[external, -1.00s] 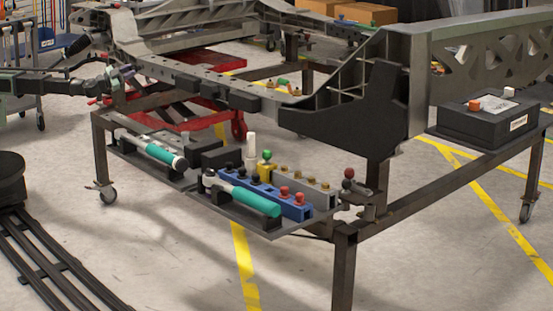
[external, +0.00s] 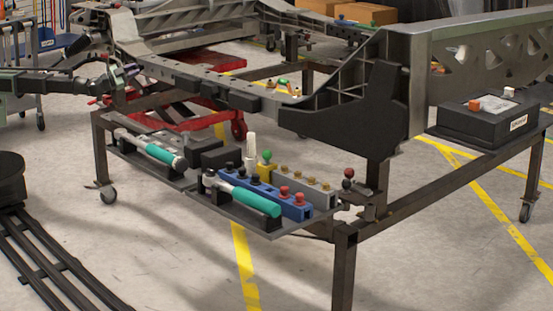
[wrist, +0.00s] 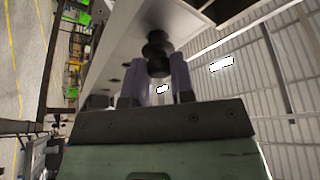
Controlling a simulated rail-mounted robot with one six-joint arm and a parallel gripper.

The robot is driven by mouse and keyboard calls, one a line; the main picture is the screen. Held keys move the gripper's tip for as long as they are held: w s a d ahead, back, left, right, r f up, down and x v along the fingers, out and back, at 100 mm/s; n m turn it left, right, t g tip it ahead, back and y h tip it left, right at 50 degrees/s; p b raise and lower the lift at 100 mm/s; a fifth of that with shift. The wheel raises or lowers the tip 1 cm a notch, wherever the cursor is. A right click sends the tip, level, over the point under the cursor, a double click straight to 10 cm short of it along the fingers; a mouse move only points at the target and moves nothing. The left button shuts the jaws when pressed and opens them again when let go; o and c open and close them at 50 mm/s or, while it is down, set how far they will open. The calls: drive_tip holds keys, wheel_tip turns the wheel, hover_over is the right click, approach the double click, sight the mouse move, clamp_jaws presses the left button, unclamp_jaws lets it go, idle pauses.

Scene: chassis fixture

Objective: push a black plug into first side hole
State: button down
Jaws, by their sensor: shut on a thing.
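A black plug (wrist: 158,52) with a ridged round body stands between the fingertips of my gripper (wrist: 157,70) in the wrist view. The two purple-grey fingers are shut on it. Its far end points at a pale grey face of the chassis (wrist: 120,58), where a dark shadowed patch lies. I cannot tell whether the plug touches the face or sits in a hole. In the external view my gripper (external: 127,72) is at the left end of the grey chassis (external: 185,73), beside its side rail. The plug and the side hole are too small to make out there.
A tool shelf (external: 235,219) below the chassis holds teal-handled tools (external: 243,196), a blue block with knobs (external: 297,209) and other knobbed blocks. A red lift (external: 190,115) stands under the chassis. A black box (external: 470,122) sits on the frame at right.

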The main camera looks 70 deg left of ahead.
drive_tip(key=shift+w+a, duration=0.25)
drive_tip(key=shift+w, duration=0.4)
drive_tip(key=c, duration=0.9)
unclamp_jaws()
drive_tip(key=s+d, duration=0.1)
drive_tip(key=s, duration=0.2)
drive_tip(key=s+d, duration=0.1)
drive_tip(key=s, duration=0.1)
drive_tip(key=s+d, duration=0.1)
drive_tip(key=s, duration=0.2)
drive_tip(key=shift+s, duration=0.3)
